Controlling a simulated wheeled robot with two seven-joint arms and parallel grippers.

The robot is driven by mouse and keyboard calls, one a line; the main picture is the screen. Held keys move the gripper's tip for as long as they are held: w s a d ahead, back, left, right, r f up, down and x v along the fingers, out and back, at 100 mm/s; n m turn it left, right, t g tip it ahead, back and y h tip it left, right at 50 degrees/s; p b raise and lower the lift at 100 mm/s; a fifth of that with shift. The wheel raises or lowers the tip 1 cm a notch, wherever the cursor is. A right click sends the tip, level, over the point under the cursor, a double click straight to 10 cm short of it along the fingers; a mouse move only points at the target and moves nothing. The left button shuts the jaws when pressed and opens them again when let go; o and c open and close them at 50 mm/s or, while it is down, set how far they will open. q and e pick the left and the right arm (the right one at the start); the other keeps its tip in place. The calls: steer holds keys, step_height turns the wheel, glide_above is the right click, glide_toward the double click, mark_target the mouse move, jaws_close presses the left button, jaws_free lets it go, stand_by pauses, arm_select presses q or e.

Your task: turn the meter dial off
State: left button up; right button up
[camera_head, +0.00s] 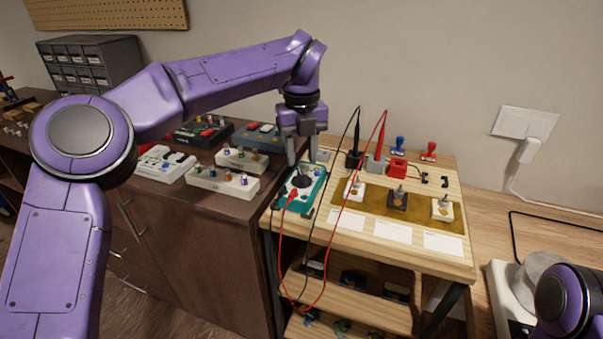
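The meter (314,190) is a teal handheld unit lying face up at the left end of the light wooden bench. Its dark round dial (303,181) shows on its face; its pointer setting is too small to read. A red and a black lead run from its near end. My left gripper (302,163) points down over the far part of the meter, its two fingers apart with a gap between them. I cannot tell whether the fingertips touch the meter. My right gripper is out of view; only part of my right arm shows at the lower right.
Red and black probes (382,137) stand in holders behind the meter, their leads looping over the bench's front. A brown mat (420,213) holds several switch-like parts, with white cards in front. Effects pedals (223,181) crowd the dark cabinet at left. Shelves lie below the bench.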

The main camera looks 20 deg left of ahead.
mark_target(302, 175)
arm_select(q)
step_height(302, 175, down, 4)
steer(key=shift+f, duration=0.15)
jaws_close()
